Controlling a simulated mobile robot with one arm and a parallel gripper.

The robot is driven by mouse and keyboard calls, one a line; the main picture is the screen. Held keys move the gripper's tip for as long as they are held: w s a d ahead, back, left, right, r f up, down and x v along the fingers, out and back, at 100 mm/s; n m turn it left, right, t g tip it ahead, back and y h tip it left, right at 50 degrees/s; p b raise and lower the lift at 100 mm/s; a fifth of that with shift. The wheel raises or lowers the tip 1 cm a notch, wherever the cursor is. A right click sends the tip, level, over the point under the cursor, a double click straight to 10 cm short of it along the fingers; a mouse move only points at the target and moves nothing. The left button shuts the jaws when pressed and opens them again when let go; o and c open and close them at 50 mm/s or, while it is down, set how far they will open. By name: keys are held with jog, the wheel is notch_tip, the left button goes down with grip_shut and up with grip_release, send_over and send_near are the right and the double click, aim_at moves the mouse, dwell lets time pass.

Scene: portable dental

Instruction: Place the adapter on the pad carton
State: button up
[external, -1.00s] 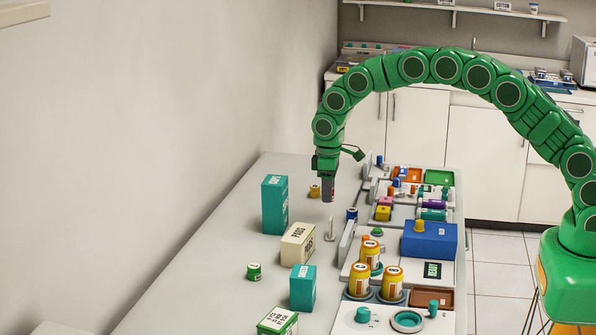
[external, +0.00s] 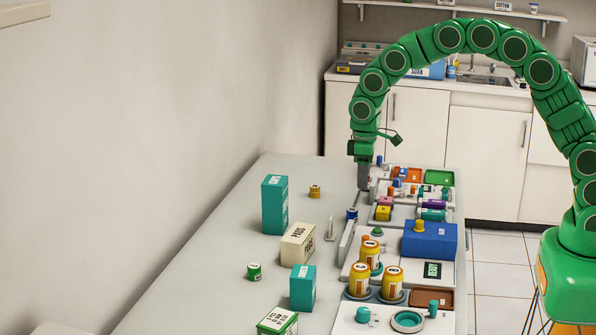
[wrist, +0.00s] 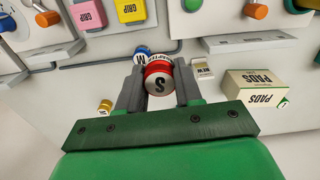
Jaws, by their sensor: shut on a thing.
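My gripper (wrist: 159,88) is shut on a small red and white cylinder (wrist: 158,80) marked "S", which looks like the adapter. In the external view my gripper (external: 364,183) is over the table's far part, beside the trays, and the held adapter cannot be made out there. The cream pad carton (external: 297,244), lettered "PADS", stands on the table nearer the camera and left of the gripper. It also shows at the right of the wrist view (wrist: 258,90), apart from the gripper.
A blue-banded cylinder marked "M" (wrist: 141,52) stands behind the held one. A yellow cylinder (external: 314,191), tall teal box (external: 275,205), small teal box (external: 303,288), green can (external: 254,271) and upright white piece (external: 331,230) surround the carton. Trays with several items line the right.

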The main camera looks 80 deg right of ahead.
jog(key=a+r+n, duration=0.1)
jog(key=a+r, duration=0.3)
jog(key=a, duration=0.5)
jog(key=a+r+n, duration=0.1)
jog(key=a+r, duration=0.3)
jog(key=a, duration=0.5)
send_over(298, 233)
jog(key=s, duration=0.2)
jog(key=f, duration=0.8)
jog(key=shift+w+d+f, duration=0.15)
jog(key=shift+w+f, duration=0.45)
jog(key=shift+w, duration=0.1)
jog(key=shift+w+f, duration=0.35)
jog(key=shift+f, duration=1.6)
jog(key=shift+f, duration=0.1)
jog(key=o, duration=1)
jog(key=shift+o, duration=0.2)
